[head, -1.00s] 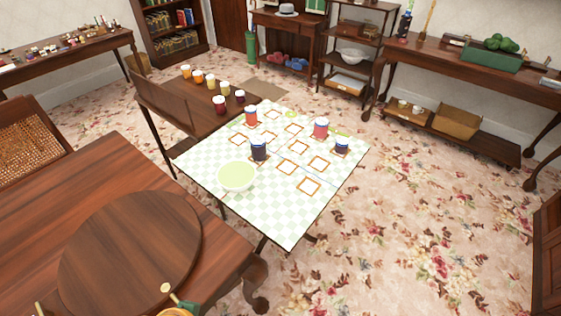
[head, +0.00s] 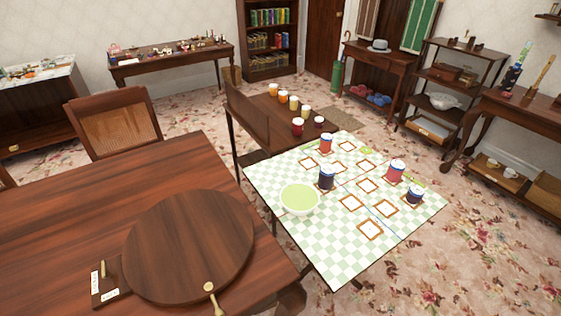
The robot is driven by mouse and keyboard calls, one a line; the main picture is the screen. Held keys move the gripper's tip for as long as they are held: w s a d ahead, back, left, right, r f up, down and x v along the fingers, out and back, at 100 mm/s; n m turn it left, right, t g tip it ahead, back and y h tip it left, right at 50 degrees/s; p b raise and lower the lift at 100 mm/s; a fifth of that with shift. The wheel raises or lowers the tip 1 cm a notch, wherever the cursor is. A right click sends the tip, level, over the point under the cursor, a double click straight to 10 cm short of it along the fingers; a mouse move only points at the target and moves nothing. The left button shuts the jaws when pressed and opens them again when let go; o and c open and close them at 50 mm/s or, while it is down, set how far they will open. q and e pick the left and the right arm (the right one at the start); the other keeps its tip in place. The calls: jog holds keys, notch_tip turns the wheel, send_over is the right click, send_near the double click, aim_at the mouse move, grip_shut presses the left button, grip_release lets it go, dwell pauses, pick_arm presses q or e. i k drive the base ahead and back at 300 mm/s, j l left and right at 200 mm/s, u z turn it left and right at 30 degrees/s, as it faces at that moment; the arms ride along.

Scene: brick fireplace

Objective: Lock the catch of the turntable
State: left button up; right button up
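The turntable is a round dark wooden disc (head: 190,245) lying on the large wooden table (head: 100,190) at the lower left of the head view. At its lower left edge is a small dark wooden block (head: 108,283) with two white labels and a short upright brass peg (head: 103,269), which looks like the catch. The label text is too small to read. A brass knob with a short stem (head: 210,288) shows at the disc's front right edge. Neither of my grippers is in view.
A folding table with a green checked cloth (head: 340,262) stands to the right, bearing cans and a pale green bowl (head: 299,198). A cane-backed chair (head: 118,130) stands behind the wooden table. Patterned carpet is open at the lower right.

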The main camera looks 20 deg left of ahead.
aim_at(105, 272)
jog(key=l+u, duration=0.2)
jog(key=u, duration=0.2)
jog(key=k+l+u, duration=0.2)
jog(key=u, duration=0.15)
jog(key=k+l+u, duration=0.1)
jog(key=u, duration=0.3)
